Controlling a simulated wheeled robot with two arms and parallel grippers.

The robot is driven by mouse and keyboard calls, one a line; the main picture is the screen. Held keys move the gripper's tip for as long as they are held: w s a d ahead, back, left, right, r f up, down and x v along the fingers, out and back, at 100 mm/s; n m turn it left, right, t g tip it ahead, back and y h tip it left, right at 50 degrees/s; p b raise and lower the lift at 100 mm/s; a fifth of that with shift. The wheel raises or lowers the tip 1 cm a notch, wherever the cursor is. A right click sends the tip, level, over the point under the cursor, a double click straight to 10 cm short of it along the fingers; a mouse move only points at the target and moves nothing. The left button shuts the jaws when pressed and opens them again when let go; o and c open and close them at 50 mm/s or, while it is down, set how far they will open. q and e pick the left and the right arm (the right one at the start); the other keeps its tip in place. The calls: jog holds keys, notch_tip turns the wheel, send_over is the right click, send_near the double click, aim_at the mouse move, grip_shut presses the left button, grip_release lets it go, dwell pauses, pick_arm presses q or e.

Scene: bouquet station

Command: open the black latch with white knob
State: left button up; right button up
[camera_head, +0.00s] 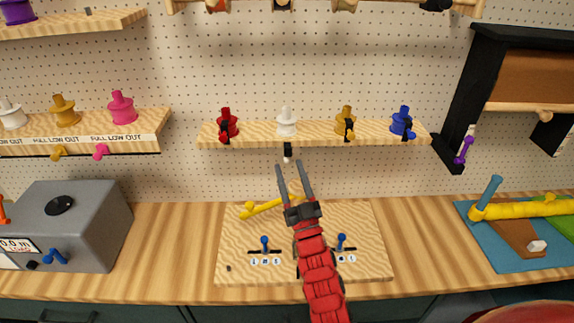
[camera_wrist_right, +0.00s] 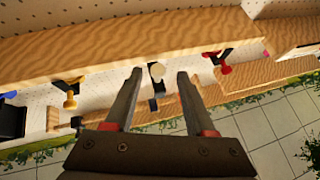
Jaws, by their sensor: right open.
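The black latch with white knob (camera_head: 288,151) hangs at the front edge of the middle wooden shelf, below a white spool-shaped piece (camera_head: 286,122). In the right wrist view its pale knob (camera_wrist_right: 156,71) and black body (camera_wrist_right: 154,97) appear between my finger lines. My right gripper (camera_head: 292,166) is open and empty, its fingers pointing up toward the knob from just below it in the head view. It also shows in the wrist view (camera_wrist_right: 159,76), one finger on each side of the knob. I cannot tell whether a finger touches it. My left gripper is out of view.
Neighbouring latches sit below the red (camera_head: 227,120), yellow (camera_head: 346,118) and blue (camera_head: 403,118) pieces on the same shelf (camera_head: 316,137). Below lies a wooden board (camera_head: 370,225) with a yellow bar (camera_head: 262,208) and blue levers. A grey box (camera_head: 98,225) stands left.

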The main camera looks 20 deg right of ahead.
jog(key=s+b, duration=0.3)
jog(key=s, duration=1)
jog(key=shift+d+f, duration=0.2)
jog(key=shift+f, duration=0.15)
jog(key=shift+s, duration=0.1)
